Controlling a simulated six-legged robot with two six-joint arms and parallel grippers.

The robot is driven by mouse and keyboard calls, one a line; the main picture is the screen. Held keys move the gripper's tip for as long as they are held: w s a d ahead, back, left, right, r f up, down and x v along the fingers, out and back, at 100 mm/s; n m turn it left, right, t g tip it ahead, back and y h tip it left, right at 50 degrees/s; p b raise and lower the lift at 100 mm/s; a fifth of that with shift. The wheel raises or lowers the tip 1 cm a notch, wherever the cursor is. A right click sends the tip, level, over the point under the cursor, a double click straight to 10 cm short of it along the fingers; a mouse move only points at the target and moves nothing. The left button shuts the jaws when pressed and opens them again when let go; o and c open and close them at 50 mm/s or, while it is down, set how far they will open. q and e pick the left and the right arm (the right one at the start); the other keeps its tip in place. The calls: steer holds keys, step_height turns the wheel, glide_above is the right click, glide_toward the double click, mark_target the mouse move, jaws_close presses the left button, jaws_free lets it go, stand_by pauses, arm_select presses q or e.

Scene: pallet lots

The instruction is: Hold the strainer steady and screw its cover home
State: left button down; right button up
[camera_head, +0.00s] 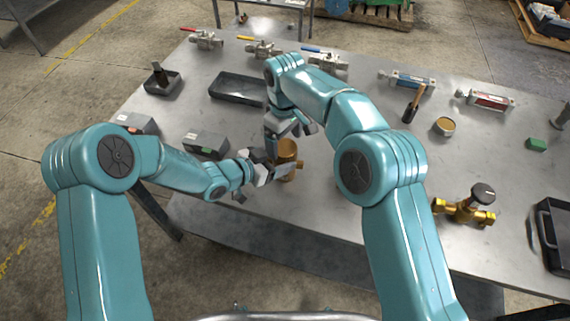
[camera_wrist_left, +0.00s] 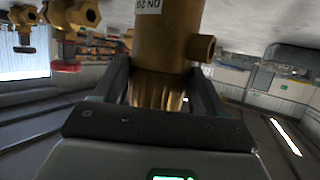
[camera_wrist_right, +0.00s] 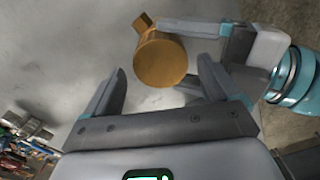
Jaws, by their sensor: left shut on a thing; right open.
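The brass strainer (camera_head: 288,153) stands near the table's front edge in the head view. My left gripper (camera_head: 275,172) is shut on its body from the left. The left wrist view shows the strainer (camera_wrist_left: 168,45) between the fingers, with a white DN 20 label and a side port. My right gripper (camera_head: 283,132) is open just above and behind it. In the right wrist view a smooth round brass face (camera_wrist_right: 161,63) lies just beyond the open fingertips (camera_wrist_right: 160,75), apart from them. This looks like the cover; I cannot see its seam or how far it is screwed.
A black tray (camera_head: 238,88) lies behind the strainer, and grey boxes (camera_head: 206,144) stand left. Several ball valves line the back. Bare table lies right of the strainer.

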mark_target(285, 147)
arm_select(q)
steer(key=shift+r, duration=0.1)
arm_select(e)
steer(key=shift+f, duration=2.05)
arm_select(q)
steer(key=shift+w, duration=0.1)
arm_select(e)
steer(key=c, duration=1)
steer(key=m, duration=0.3)
steer(key=shift+c, duration=0.2)
steer(key=o, duration=1.2)
steer(key=shift+c, duration=0.2)
steer(key=shift+r, duration=0.15)
